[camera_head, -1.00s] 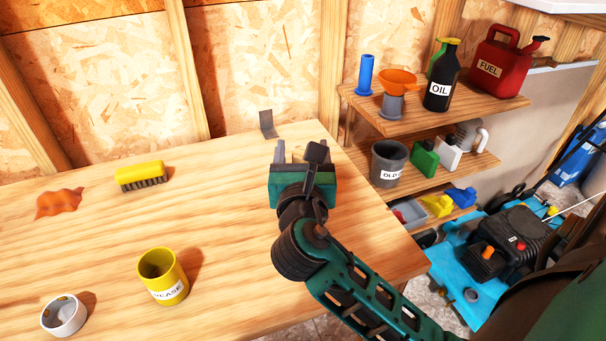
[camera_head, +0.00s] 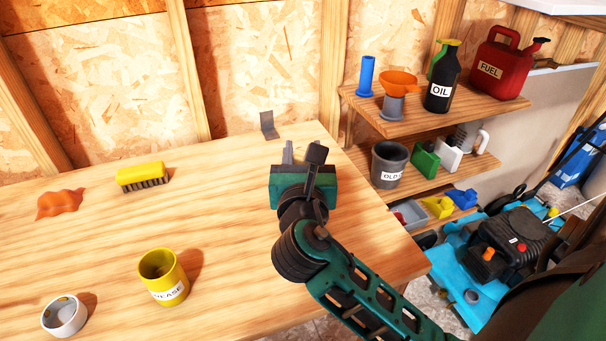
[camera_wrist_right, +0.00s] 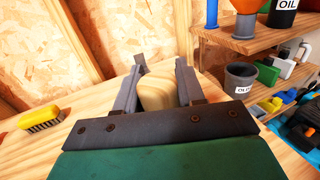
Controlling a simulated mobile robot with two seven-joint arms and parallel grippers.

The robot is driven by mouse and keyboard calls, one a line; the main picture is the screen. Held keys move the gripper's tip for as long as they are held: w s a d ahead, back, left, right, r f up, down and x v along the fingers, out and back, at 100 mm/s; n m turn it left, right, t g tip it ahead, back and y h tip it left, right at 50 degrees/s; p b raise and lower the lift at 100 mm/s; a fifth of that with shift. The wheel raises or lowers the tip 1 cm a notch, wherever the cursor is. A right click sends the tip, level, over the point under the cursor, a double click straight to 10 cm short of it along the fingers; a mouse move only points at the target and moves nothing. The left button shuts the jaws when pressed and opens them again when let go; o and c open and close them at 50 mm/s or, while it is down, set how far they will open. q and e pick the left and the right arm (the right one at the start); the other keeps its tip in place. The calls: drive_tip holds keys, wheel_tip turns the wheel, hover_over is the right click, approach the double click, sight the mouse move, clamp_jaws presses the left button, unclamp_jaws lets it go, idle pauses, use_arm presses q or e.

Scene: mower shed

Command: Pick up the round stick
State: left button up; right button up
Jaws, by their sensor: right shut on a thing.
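My right gripper (camera_head: 301,150) is over the far right part of the workbench, pointing toward the back wall. In the right wrist view its two grey fingers (camera_wrist_right: 159,68) are closed on a pale wooden piece, the round stick (camera_wrist_right: 158,92), which shows between them with a rounded end. In the head view the stick is hidden behind my gripper. I cannot tell whether it touches the bench. My left gripper is not in view.
The bench (camera_head: 100,240) holds a yellow brush (camera_head: 141,174), an orange rag (camera_head: 60,204), a yellow grease can (camera_head: 163,277), a white tape roll (camera_head: 64,316) and a grey metal bracket (camera_head: 268,125). Shelves (camera_head: 440,116) with bottles and a blue mower (camera_head: 505,250) stand right.

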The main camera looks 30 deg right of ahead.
drive_tip(key=shift+r, duration=0.55)
use_arm(q)
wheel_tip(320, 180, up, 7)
drive_tip(key=p, duration=0.8)
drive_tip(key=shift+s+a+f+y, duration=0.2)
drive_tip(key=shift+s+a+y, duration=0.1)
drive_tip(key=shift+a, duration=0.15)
use_arm(e)
wheel_tip(320, 180, up, 19)
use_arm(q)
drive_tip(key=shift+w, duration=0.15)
